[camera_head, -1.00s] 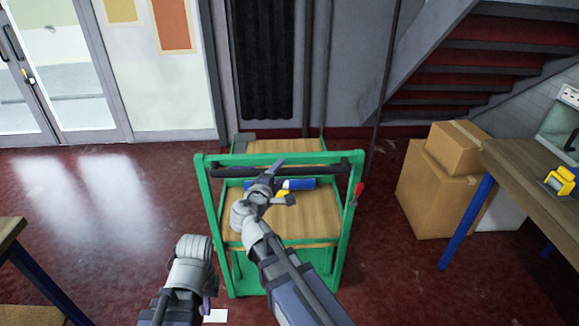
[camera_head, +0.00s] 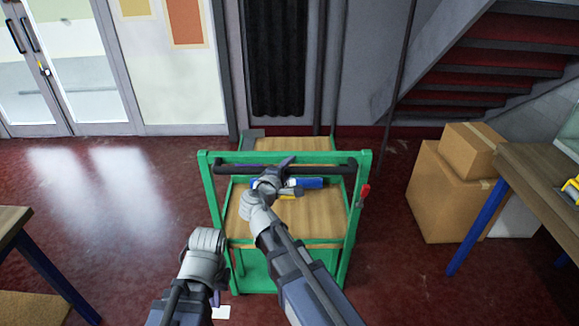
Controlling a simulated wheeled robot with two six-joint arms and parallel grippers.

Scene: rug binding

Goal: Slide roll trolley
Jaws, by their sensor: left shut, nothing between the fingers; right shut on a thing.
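The roll trolley (camera_head: 357,215) has a green frame, wooden shelves and a dark push bar (camera_head: 323,167) across its near top. It stands upright on the floor in the middle of the view. My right gripper (camera_head: 283,168) is at the push bar and shut on it; my wrist hides part of the grip. My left gripper (camera_head: 216,298) is low in front of the trolley's left side, shut and empty, apart from the trolley; its fingers are mostly hidden by the wrist. A blue item (camera_head: 307,182) lies on the trolley's upper shelf behind the bar.
Cardboard boxes (camera_head: 440,200) stand to the right, beside a wooden table with blue legs (camera_head: 478,228). Another table (camera_head: 12,220) is at the left edge. Stairs (camera_head: 490,60) rise at the back right. A wall is behind the trolley. Red floor is open to the left.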

